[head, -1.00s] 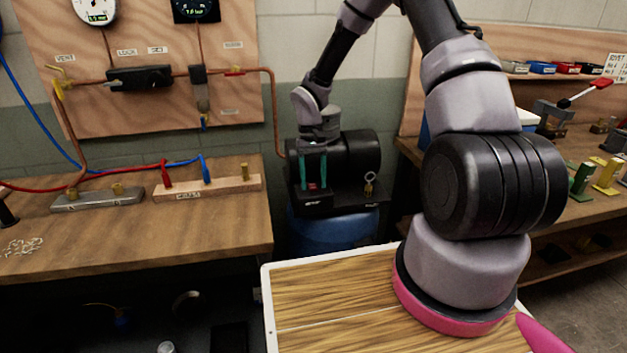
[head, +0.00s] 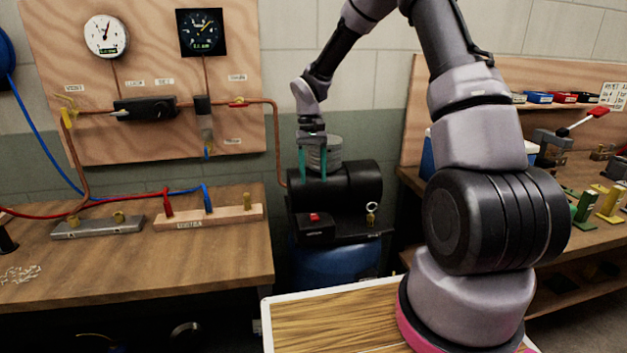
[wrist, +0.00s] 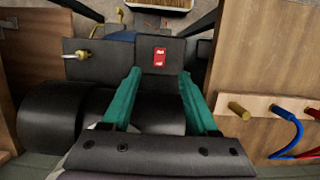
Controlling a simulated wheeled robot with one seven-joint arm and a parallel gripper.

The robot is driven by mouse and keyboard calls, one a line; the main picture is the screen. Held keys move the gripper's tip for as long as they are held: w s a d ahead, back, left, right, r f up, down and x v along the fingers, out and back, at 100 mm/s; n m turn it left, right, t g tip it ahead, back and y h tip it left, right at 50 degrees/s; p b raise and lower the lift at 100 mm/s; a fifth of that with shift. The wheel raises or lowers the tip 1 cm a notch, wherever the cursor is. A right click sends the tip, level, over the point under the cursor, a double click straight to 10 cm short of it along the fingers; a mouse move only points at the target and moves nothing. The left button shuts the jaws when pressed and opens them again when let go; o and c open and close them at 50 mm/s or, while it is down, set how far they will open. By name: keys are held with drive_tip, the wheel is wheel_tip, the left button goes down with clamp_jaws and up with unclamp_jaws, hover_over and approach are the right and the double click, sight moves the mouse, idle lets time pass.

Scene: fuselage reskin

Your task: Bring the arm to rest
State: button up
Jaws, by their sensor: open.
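My gripper (head: 312,165) is in front of the black compressor (head: 350,188) in the head view, above its switch box and apart from it. Its two teal fingers are spread with nothing between them; the open gripper also shows in the wrist view (wrist: 160,88). A red rocker switch (wrist: 160,58) sits on the box beyond the fingertips, and it shows in the head view (head: 314,217) below them. My arm reaches up from its base at the right, bends over and hangs down to the gripper.
A workbench (head: 140,255) with manifolds and red and blue hoses stands left. A gauge panel (head: 150,140) with copper pipe hangs above it. A blue tank (head: 335,262) is under the compressor. Another bench with clamps and tools (head: 600,200) stands right. Open air lies above the compressor.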

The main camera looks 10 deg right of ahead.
drive_tip(key=s+d+r+m+t, duration=0.1)
drive_tip(key=s+d+r+t, duration=0.15)
drive_tip(key=r, duration=0.45)
drive_tip(key=s+d+r+t, duration=0.1)
drive_tip(key=s+r, duration=0.3)
drive_tip(key=r, duration=0.2)
drive_tip(key=s+d+r+m+t, duration=0.1)
drive_tip(key=s+d+r, duration=0.15)
drive_tip(key=r, duration=0.45)
drive_tip(key=s+d+r+m+t+y, duration=0.2)
drive_tip(key=s+r+t, duration=0.3)
drive_tip(key=s+r, duration=0.4)
drive_tip(key=s, duration=0.6)
drive_tip(key=shift+t, duration=0.35)
